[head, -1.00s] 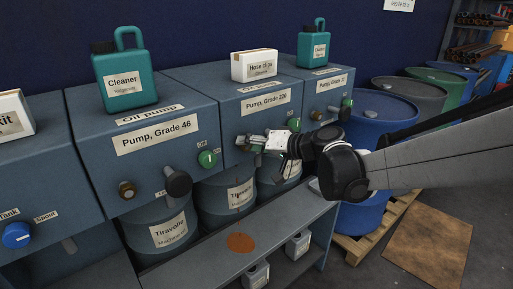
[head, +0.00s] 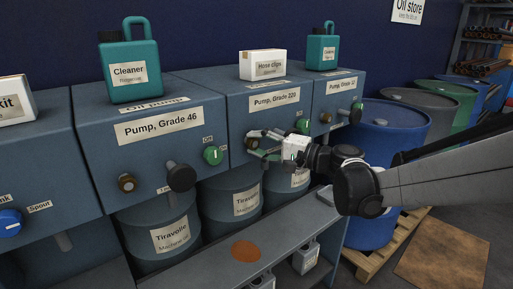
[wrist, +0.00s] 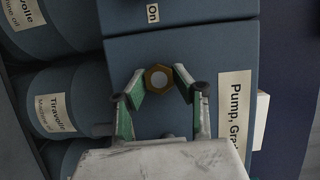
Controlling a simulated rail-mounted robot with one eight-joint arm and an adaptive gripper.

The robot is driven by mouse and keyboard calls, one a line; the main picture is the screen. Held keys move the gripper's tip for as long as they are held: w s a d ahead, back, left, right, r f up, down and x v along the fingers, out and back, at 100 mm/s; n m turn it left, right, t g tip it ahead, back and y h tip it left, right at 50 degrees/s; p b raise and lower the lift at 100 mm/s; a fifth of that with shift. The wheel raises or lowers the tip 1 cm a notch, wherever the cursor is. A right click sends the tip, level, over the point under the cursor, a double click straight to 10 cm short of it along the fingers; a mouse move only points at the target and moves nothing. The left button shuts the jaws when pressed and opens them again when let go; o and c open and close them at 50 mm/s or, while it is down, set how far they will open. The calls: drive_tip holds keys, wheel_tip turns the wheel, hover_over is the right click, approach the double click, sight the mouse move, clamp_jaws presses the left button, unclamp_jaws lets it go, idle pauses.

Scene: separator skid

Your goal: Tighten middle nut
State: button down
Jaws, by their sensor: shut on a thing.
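The middle nut (wrist: 158,79) is a brass hexagon with a pale round centre, on the front of the pump box labelled Grade 220 (head: 236,118). In the wrist view my gripper (wrist: 160,75) has its two green-and-grey fingers on either side of the nut, shut on it. In the head view my gripper (head: 256,143) reaches the pump front from the right, and its fingers mostly hide the nut. I cannot tell from the picture how far the nut is screwed in.
A Grade 46 pump (head: 150,140) stands to the left, with a brass nut (head: 127,183), a dark knob (head: 181,177) and a green knob (head: 213,155). Oil drums (head: 160,228) stand beneath. A shelf (head: 215,268) runs in front. Blue drums (head: 392,128) stand at the right.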

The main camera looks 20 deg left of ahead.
idle(0.4)
drive_tip(key=c, duration=1.4)
unclamp_jaws()
drive_tip(key=shift+d, duration=0.15)
drive_tip(key=v, duration=1.1)
drive_tip(key=shift+s+d+f, duration=0.1)
drive_tip(key=shift+d+f, duration=0.05)
drive_tip(key=shift+d, duration=0.2)
drive_tip(key=shift+s, duration=0.1)
